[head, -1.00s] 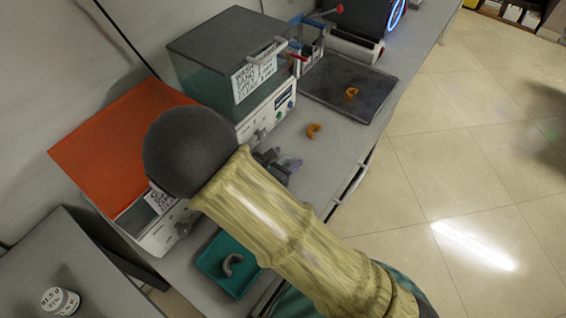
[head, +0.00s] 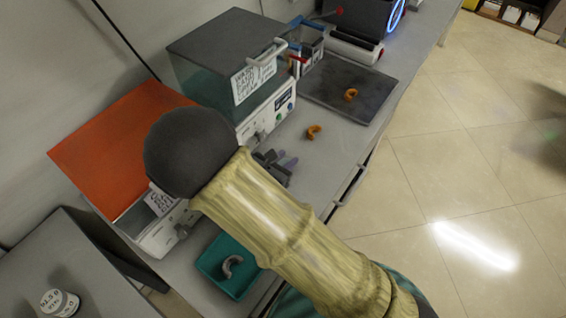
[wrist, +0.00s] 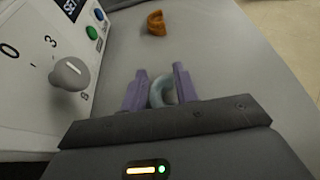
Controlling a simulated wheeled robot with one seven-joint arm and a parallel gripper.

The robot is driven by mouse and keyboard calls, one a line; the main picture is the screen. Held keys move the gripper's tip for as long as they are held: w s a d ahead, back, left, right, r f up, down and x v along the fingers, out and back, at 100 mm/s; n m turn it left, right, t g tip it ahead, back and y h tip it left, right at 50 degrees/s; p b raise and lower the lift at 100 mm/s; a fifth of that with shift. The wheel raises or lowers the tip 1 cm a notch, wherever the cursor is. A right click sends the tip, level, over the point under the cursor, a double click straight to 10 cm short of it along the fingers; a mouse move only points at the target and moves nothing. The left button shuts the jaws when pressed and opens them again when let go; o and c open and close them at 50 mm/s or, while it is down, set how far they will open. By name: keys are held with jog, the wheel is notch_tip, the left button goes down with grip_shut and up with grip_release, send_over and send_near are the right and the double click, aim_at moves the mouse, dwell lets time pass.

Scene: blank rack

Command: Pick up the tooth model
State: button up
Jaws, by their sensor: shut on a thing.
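In the wrist view, my gripper (wrist: 160,73) is shut on a grey-blue arch-shaped tooth model (wrist: 158,94), which sits between the purple fingers. In the head view, my gripper (head: 287,160) is over the grey bench, partly behind my arm, and the held model cannot be made out there. An orange tooth model (head: 314,132) lies on the bench beyond the gripper; it also shows in the wrist view (wrist: 156,23). Another orange tooth model (head: 351,95) lies on the dark tray. A grey tooth model (head: 232,266) lies in the teal tray.
The teal tray (head: 204,264) is at the near end of the bench. A white device with dials (head: 268,116) and an orange-lidded unit (head: 105,150) stand along the left. The dark tray (head: 378,82) lies further back. Bare bench surrounds the nearer orange model.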

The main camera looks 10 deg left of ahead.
jog(key=shift+r, duration=0.1)
